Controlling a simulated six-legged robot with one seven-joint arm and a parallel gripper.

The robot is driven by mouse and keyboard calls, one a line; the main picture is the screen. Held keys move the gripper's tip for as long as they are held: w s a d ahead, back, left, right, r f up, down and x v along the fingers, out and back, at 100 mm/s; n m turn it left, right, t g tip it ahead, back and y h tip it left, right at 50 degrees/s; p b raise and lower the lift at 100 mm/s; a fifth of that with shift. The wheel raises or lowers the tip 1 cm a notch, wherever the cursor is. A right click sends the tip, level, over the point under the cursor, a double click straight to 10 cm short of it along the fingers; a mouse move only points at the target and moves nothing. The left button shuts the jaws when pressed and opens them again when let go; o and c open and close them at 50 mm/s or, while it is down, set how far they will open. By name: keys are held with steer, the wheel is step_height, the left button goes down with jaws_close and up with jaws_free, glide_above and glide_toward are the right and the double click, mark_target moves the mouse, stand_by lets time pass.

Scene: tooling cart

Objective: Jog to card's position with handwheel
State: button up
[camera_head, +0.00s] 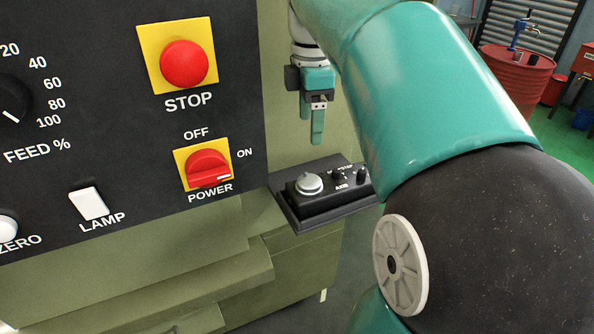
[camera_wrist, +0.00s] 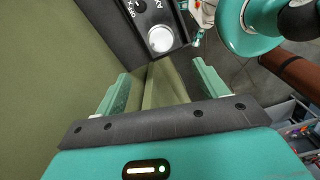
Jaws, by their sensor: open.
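The handwheel (camera_head: 309,183) is a round silver knob on a small black box (camera_head: 327,209). Two small black knobs stand to its right, with the lettering AXIS and STEP near them. In the wrist view the silver handwheel (camera_wrist: 160,39) shows beyond the fingertips, on the black box (camera_wrist: 128,33). My gripper (camera_head: 318,138) points down above the box, apart from it. In the wrist view my gripper (camera_wrist: 160,78) has its two teal fingers wide apart with nothing between them. I cannot make out a card in either view.
A dark panel left of the box carries a red STOP button (camera_head: 184,64), a red POWER switch (camera_head: 208,168), a white LAMP switch (camera_head: 90,203) and a FEED dial (camera_head: 12,100). The green machine body (camera_head: 300,262) lies below. A red drum (camera_head: 515,78) stands far back right.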

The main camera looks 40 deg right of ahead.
mark_target(311, 180)
steer(key=f, duration=1.2)
steer(key=shift+s+d+f, duration=0.2)
steer(key=shift+s+f, duration=0.1)
steer(key=shift+f, duration=0.05)
steer(key=shift+w+f, duration=0.1)
steer(key=shift+f, duration=0.45)
steer(key=shift+c, duration=0.2)
steer(key=c, duration=0.9)
